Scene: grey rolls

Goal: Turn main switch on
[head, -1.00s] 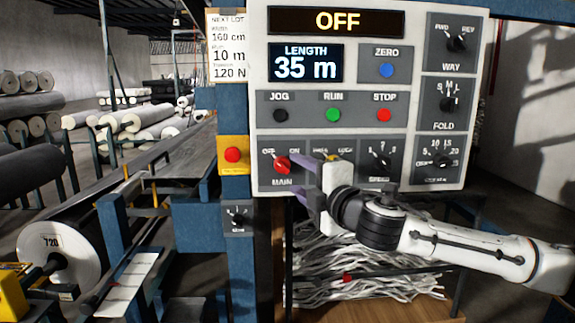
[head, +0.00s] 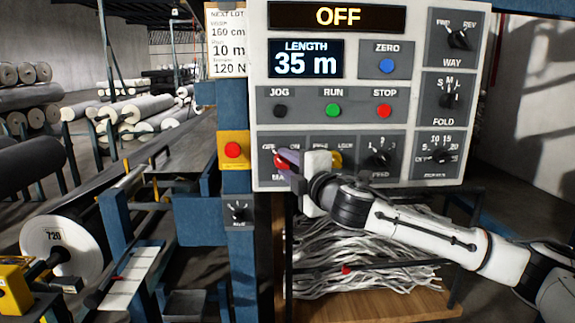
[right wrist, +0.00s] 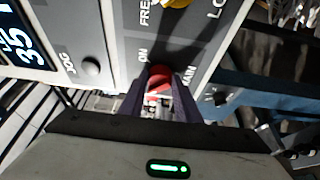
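The control panel (head: 330,182) fills the upper middle of the head view, and its top display (head: 338,16) reads OFF. The red MAIN switch knob (head: 281,161) is at its lower left, mostly hidden behind my right gripper (head: 286,158). In the right wrist view, the red knob (right wrist: 159,78) sits between the two dark fingers of my right gripper (right wrist: 158,92). The fingers are apart, one on each side of the knob. Whether they touch it is unclear. The knob's pointing direction is hard to make out. My left gripper is not in view.
The yellow knob (right wrist: 177,3) is close beside the MAIN switch. Black JOG (head: 280,110), green RUN (head: 333,110) and red STOP (head: 384,111) buttons sit above. A yellow box with a red button (head: 232,149) is left of the panel. A small black dial (head: 237,211) is below it.

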